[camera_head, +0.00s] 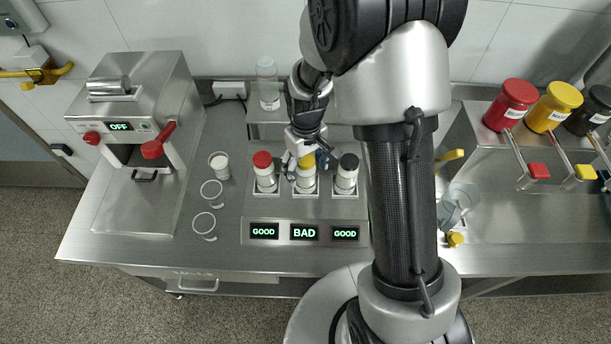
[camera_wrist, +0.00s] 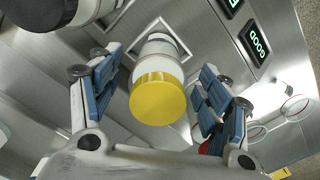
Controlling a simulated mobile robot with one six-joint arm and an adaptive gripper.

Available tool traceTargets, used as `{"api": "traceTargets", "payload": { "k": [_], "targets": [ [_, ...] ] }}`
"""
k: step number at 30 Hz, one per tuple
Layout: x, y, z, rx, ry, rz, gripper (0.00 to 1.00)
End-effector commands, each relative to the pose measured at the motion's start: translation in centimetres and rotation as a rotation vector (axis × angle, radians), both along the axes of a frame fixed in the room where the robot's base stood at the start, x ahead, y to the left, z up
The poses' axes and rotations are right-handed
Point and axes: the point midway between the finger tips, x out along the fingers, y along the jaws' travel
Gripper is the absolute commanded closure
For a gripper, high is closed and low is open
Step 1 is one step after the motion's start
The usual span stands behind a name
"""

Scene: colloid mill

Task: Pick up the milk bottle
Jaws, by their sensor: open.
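A white bottle with a yellow cap (camera_head: 306,161) stands in the middle slot of a three-slot holder, above the BAD display. In the wrist view the yellow-capped bottle (camera_wrist: 157,95) lies between the blue-padded fingers. My gripper (camera_wrist: 163,72) is open, one finger on each side of it, with gaps visible. In the head view my gripper (camera_head: 302,152) partly hides this bottle. Similar white bottles with a red cap (camera_head: 263,172) and a black cap (camera_head: 347,174) stand on either side, above GOOD displays. No label shows which bottle holds milk.
A clear white-topped bottle (camera_head: 268,88) stands on a shelf behind the holder. Cups (camera_head: 219,167) stand left of the holder, near a steel machine (camera_head: 140,115) showing OFF. Several large jars (camera_head: 511,104) stand at the right. The bench front is mostly clear.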

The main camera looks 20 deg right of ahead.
Motion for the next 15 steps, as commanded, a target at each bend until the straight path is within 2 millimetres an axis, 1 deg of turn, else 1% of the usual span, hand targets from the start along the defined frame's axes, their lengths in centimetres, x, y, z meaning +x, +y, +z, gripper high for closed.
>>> {"api": "traceTargets", "payload": {
  "k": [5, 10, 12, 15],
  "targets": [
    [0.0, 0.0, -1.7, 0.000, 0.002, 0.000, 0.29],
    [0.1, -0.1, -4.4, 0.000, 0.004, 0.000, 0.29],
    [0.2, -0.1, -5.0, 0.000, 0.001, 0.000, 0.29],
    [0.2, -0.1, -5.2, 0.000, 0.000, 0.000, 0.29]
  ]
}}
